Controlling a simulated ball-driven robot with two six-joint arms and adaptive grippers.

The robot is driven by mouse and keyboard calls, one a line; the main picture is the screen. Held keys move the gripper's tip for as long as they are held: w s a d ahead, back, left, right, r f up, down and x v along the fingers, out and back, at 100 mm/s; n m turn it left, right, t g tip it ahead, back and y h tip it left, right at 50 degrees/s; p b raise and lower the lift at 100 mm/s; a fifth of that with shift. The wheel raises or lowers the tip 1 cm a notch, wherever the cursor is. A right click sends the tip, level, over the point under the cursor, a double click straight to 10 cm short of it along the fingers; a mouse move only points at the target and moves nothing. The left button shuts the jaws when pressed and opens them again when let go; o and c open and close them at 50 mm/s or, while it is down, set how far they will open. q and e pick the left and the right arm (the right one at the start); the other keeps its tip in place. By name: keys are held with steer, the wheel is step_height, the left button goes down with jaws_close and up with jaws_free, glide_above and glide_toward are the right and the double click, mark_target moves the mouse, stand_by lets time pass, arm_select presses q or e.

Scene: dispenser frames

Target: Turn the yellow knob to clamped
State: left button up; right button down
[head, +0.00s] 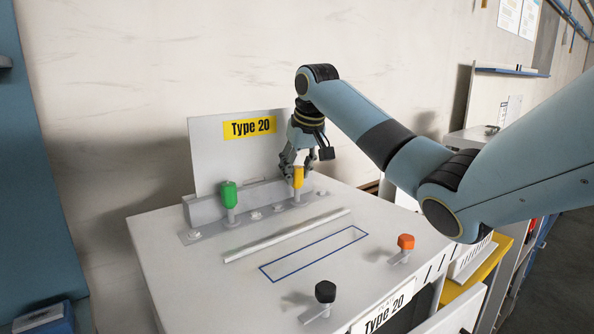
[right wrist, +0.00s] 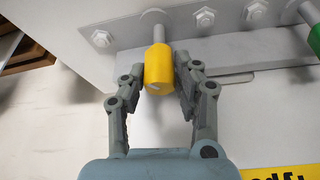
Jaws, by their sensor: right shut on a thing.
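The yellow knob (head: 298,177) stands on the metal rail at the back of the white table, to the right of the green knob (head: 229,194). My right gripper (head: 292,170) reaches down to it from above and behind. In the right wrist view the yellow knob (right wrist: 158,68) sits between the two fingers of the gripper (right wrist: 160,88), which is shut on it. The knob's grey stem runs into the rail. The green knob also shows at the edge of the right wrist view (right wrist: 314,40). My left gripper is not in view.
A bolted rail (head: 265,217) and a raised bar (head: 285,236) cross the table. An orange knob (head: 405,242) and a black knob (head: 325,291) stand nearer the front. A "Type 20" panel (head: 207,150) rises behind. The blue-outlined area (head: 315,254) is empty.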

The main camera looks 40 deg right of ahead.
steer(key=n+y, duration=0.1)
steer(key=n, duration=0.2)
steer(key=shift+n, duration=0.4)
steer(key=n+y, duration=0.1)
steer(key=n, duration=0.2)
steer(key=shift+r+n+y, duration=0.1)
steer(key=shift+n+y, duration=0.2)
steer(key=shift+y, duration=0.1)
steer(key=n+y, duration=0.1)
steer(key=n, duration=0.2)
steer(key=shift+w+n+g, duration=0.1)
steer(key=shift+n+g, duration=0.2)
steer(key=shift+n, duration=0.1)
steer(key=n+y, duration=0.1)
steer(key=n, duration=0.1)
steer(key=shift+n+g, duration=0.3)
steer(key=shift+g, duration=0.1)
steer(key=n+g+b, duration=0.1)
steer(key=n+b, duration=0.1)
steer(key=n, duration=0.1)
steer(key=shift+n+y, duration=0.3)
steer(key=shift+y, duration=0.1)
steer(key=shift+n+g+b, duration=0.9)
steer(key=shift+n+b, duration=0.85)
steer(key=shift+n, duration=0.35)
steer(key=c, duration=1.3)
jaws_free()
